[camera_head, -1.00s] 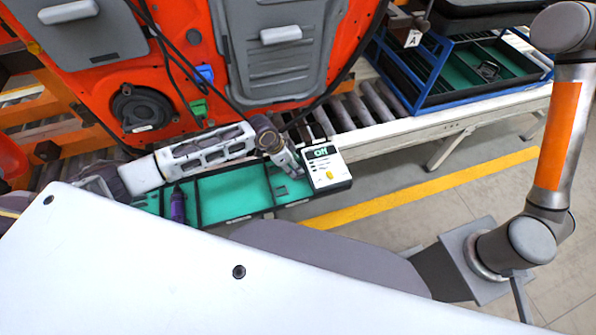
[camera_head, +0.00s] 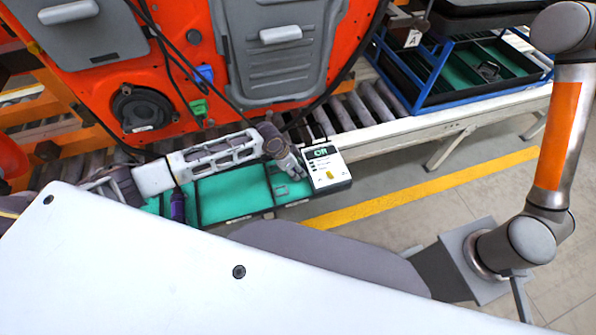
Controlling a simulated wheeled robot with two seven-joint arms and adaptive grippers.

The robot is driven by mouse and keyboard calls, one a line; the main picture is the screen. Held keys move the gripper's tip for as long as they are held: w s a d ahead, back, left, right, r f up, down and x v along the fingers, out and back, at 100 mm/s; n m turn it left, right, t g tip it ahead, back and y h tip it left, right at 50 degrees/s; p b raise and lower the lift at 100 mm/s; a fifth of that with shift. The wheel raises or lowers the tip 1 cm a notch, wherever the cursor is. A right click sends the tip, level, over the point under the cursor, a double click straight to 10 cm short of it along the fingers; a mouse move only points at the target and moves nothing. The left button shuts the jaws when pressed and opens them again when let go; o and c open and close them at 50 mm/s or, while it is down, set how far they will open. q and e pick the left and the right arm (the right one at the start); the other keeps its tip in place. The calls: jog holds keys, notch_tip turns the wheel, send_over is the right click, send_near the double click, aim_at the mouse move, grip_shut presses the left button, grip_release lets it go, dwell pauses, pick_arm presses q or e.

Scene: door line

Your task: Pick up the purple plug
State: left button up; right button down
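A purple cylinder-shaped item (camera_head: 178,206) lies upright in the picture at the left end of the green-lined tray (camera_head: 235,218). It is partly hidden by my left arm and my white body; I cannot tell for sure that it is the purple plug. My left arm reaches in from the left above the tray. Its gripper (camera_head: 290,163) is over the tray's right end, close to the white tester (camera_head: 327,169) and well right of the purple item. Its fingers are too small to tell open from shut, and I see nothing clearly held. My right gripper is out of view.
An orange door (camera_head: 185,70) with black cables, a blue connector (camera_head: 205,75) and a green connector (camera_head: 198,108) stands behind the tray. A roller conveyor (camera_head: 375,112) runs behind. A blue-framed rack (camera_head: 440,85) stands at the back right.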

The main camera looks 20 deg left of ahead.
pick_arm(q)
jog(key=c, duration=0.7)
jog(key=shift+r, duration=5.05)
jog(key=shift+o, duration=1)
grip_shut()
